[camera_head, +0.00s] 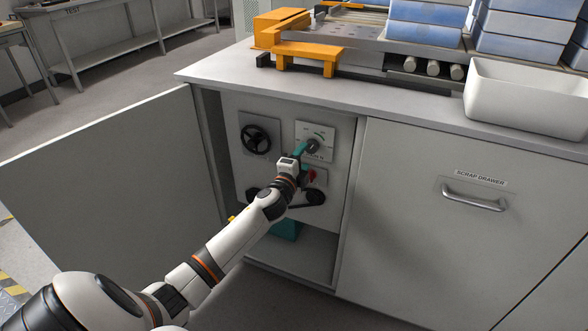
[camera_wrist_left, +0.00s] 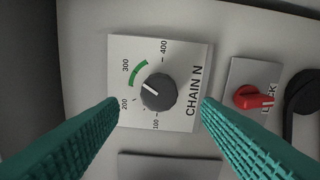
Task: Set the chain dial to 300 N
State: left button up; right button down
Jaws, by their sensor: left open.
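The chain dial is a dark grey round knob (camera_wrist_left: 158,92) on a white plate (camera_wrist_left: 190,58) marked CHAIN N, with 100, 200, 300 and 400 around it. Its white mark points between 200 and 300, near the lower end of the green arc. In the head view, the plate (camera_head: 324,131) is inside the open cabinet. My left gripper (camera_wrist_left: 161,103) is open, its teal fingers on either side of the knob in the picture. I see no finger touching it. In the head view, the left gripper (camera_head: 304,149) is at the dial and partly covers it. My right gripper is out of view.
A red lock knob (camera_wrist_left: 250,96) sits beside the dial plate; in the head view it is just below (camera_head: 311,175). A black handwheel (camera_head: 255,139) is left of the dial. The cabinet door (camera_head: 110,185) stands open at left. The scrap drawer (camera_head: 470,230) is at right.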

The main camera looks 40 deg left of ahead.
pick_arm(q)
jog(key=v, duration=0.6)
jog(key=shift+s+p, duration=0.35)
jog(key=shift+p, duration=0.05)
jog(key=shift+d+f, duration=0.1)
jog(key=shift+d, duration=0.1)
